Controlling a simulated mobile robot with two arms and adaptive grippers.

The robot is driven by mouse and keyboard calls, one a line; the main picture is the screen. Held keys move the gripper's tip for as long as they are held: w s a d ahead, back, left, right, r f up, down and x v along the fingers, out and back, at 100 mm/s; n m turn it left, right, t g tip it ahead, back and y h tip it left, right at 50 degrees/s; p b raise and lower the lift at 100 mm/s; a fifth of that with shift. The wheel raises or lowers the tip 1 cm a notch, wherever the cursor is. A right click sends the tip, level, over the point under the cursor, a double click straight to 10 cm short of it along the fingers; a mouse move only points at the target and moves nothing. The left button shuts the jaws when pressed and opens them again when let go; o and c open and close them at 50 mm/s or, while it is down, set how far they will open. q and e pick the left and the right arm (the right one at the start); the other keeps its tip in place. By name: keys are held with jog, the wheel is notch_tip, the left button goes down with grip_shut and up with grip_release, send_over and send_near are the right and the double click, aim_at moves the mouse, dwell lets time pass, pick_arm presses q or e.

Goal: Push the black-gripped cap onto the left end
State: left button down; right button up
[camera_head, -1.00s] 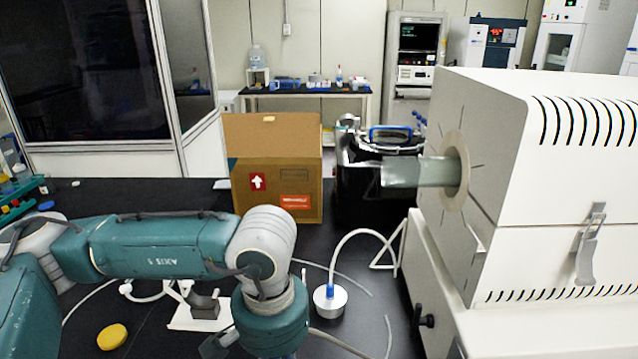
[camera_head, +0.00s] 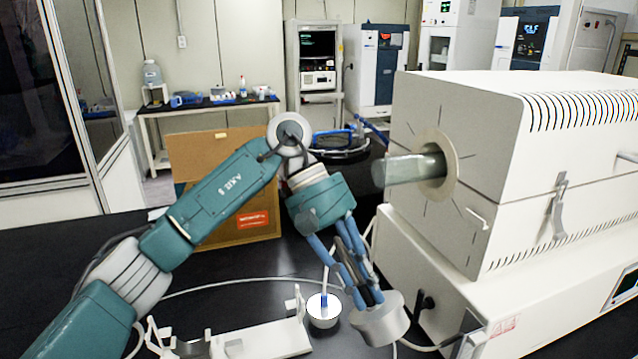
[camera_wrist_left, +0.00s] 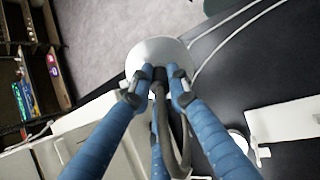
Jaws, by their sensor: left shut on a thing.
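My left gripper (camera_head: 368,292) is shut on the black grip of a silver round cap (camera_head: 384,325). The cap hangs below the fingers, close to the front of the furnace base. In the left wrist view the gripper (camera_wrist_left: 160,82) covers most of the black grip, and the cap's pale disc (camera_wrist_left: 158,52) shows beyond the fingertips. The glass tube's left end (camera_head: 392,171) sticks out of the furnace's left face, open and well above the cap. The cap and tube are apart. My right gripper is not in view.
The white tube furnace (camera_head: 470,150) fills the right side. A second silver cap with a blue fitting and hose (camera_head: 323,312) stands on the black table (camera_head: 60,260). A white stand (camera_head: 265,340) lies in front, and a cardboard box (camera_head: 205,150) stands behind my arm.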

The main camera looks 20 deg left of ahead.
pick_arm(q)
jog(key=w+a+r+n+t+h, duration=0.4)
jog(key=w+r+n+t+h, duration=0.4)
jog(key=w, duration=0.3)
jog(key=w+a+n+t+p, duration=0.2)
jog(key=w+a+t, duration=0.3)
jog(key=w, duration=0.3)
jog(key=shift+w+a+r+n, duration=0.3)
jog(key=shift+w+r+n, duration=0.1)
jog(key=shift+n, duration=0.5)
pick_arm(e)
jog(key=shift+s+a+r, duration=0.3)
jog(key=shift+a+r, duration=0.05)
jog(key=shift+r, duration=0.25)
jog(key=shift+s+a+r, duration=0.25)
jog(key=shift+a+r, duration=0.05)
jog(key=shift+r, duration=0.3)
pick_arm(q)
jog(key=shift+f, duration=0.1)
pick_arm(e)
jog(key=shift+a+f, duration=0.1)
pick_arm(q)
jog(key=shift+d+b, duration=0.1)
jog(key=shift+b, duration=0.35)
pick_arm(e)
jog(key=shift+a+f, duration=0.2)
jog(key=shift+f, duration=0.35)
